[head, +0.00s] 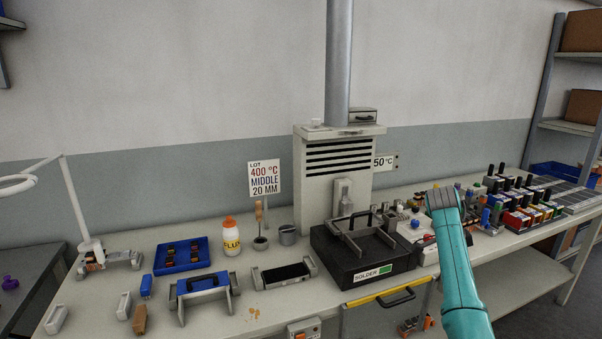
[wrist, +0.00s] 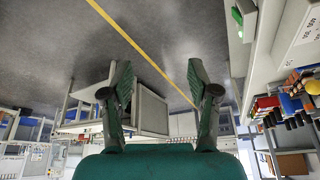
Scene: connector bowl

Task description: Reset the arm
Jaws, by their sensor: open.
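My teal arm rises from the lower right in the head view, and my gripper (head: 443,197) is at its top, in front of the right part of the bench. Its fingers are hard to make out there. In the wrist view my gripper (wrist: 160,90) shows two dark green fingers spread wide apart, with nothing between them. Beyond them are the grey floor and a yellow floor line.
The workbench (head: 215,325) holds a black solder unit (head: 345,262), a flux bottle (head: 231,240), a blue tray (head: 203,265) and a lot sign (head: 264,178). Several coloured items (head: 520,215) crowd its right end. A shelf (head: 566,127) stands at the far right.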

